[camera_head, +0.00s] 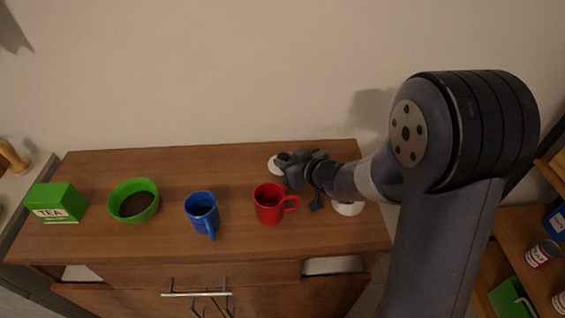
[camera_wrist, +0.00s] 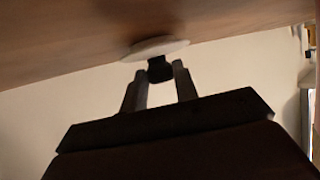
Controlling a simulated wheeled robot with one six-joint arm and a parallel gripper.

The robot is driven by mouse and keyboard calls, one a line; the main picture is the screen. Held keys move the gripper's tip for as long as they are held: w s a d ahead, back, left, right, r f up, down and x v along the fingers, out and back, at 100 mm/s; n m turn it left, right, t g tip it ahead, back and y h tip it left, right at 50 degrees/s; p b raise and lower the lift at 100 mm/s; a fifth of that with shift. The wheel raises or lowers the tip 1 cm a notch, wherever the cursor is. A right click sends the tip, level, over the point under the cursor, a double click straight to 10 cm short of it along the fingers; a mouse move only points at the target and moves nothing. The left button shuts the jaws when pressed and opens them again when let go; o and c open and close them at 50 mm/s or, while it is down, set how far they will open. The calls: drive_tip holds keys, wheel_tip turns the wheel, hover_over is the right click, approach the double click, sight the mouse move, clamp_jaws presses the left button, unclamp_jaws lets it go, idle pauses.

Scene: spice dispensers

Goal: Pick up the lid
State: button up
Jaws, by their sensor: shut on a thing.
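The lid is a white disc with a dark knob. In the wrist view, the lid (camera_wrist: 150,46) lies against the brown wooden surface. My gripper (camera_wrist: 160,75) has its two fingers on either side of the knob and is shut on it. In the head view, the white edge of the lid (camera_head: 274,165) shows at the back of the cabinet top, and my gripper (camera_head: 284,161) covers the rest. I cannot tell whether the lid touches the wood.
On the wooden cabinet top (camera_head: 160,238) stand a red mug (camera_head: 268,205), a blue mug (camera_head: 202,212), a green bowl (camera_head: 133,186) and a green tea box (camera_head: 62,200). A second white round thing (camera_head: 348,209) is partly hidden by my arm. A wall is behind.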

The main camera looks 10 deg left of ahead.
drive_tip(key=shift+c, duration=1.2)
